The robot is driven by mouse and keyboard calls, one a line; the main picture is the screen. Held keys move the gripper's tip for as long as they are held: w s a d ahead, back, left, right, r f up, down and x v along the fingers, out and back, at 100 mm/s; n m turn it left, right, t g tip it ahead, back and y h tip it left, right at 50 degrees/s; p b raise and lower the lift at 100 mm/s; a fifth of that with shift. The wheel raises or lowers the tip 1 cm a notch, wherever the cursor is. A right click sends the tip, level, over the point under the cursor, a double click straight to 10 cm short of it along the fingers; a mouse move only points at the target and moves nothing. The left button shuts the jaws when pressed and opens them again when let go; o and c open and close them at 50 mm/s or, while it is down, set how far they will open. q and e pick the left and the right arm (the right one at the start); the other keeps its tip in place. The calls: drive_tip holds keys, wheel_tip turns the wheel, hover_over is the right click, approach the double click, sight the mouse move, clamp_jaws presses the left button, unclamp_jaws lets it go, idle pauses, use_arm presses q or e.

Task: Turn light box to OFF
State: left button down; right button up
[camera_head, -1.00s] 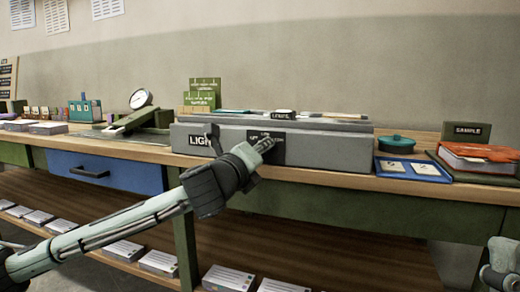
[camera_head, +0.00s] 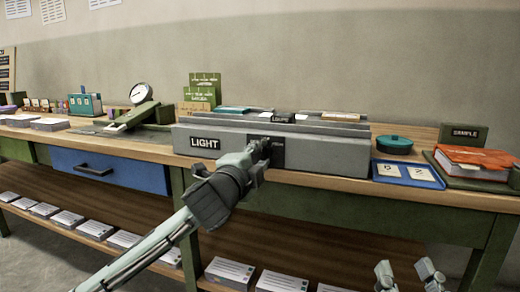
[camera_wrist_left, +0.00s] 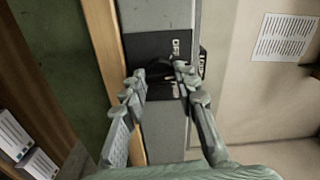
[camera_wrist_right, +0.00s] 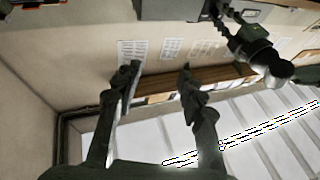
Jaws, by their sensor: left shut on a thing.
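The grey light box (camera_head: 325,152) sits on the bench with a "LIGHT" label (camera_head: 205,143) on its front. A black switch panel (camera_head: 278,157) is on the front face, partly covered by my left gripper (camera_head: 262,147). In the left wrist view, my left fingers (camera_wrist_left: 158,78) are closed around a dark knob (camera_wrist_left: 158,70) on the black panel. Small white lettering (camera_wrist_left: 176,47) shows on the panel, too small to read, so the knob's setting is unclear. My right gripper (camera_head: 407,270) is empty, its fingers apart, low in front of the bench; its fingers also show in the right wrist view (camera_wrist_right: 158,72).
A blue card tray (camera_head: 408,174), a teal lidded pot (camera_head: 394,145) and an orange-topped book (camera_head: 474,160) stand right of the box. A dial gauge (camera_head: 141,94) stands to its left.

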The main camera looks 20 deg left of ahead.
use_arm(q)
drive_tip(key=n+p, duration=0.1)
drive_tip(key=n, duration=0.1)
drive_tip(key=shift+n+p, duration=0.3)
drive_tip(key=shift+n, duration=0.1)
drive_tip(key=shift+n+p, duration=0.45)
drive_tip(key=shift+n, duration=0.45)
use_arm(e)
drive_tip(key=w+d+f+g+h, duration=0.1)
drive_tip(key=d+f+g+h, duration=0.15)
drive_tip(key=f, duration=0.35)
drive_tip(key=w+d+f+g+h, duration=0.1)
drive_tip(key=f+g, duration=0.2)
drive_tip(key=f, duration=0.2)
use_arm(q)
drive_tip(key=n+p, duration=0.2)
drive_tip(key=n, duration=0.1)
drive_tip(key=shift+n, duration=0.3)
use_arm(e)
drive_tip(key=s+d+f+g+h, duration=0.4)
drive_tip(key=d+f+g, duration=0.2)
drive_tip(key=d+f, duration=0.2)
drive_tip(key=shift+s+d+f+m, duration=0.15)
drive_tip(key=shift+s+f+m, duration=0.25)
drive_tip(key=shift+f, duration=0.9)
use_arm(q)
drive_tip(key=c, duration=1.2)
unclamp_jaws()
drive_tip(key=shift+o, duration=0.2)
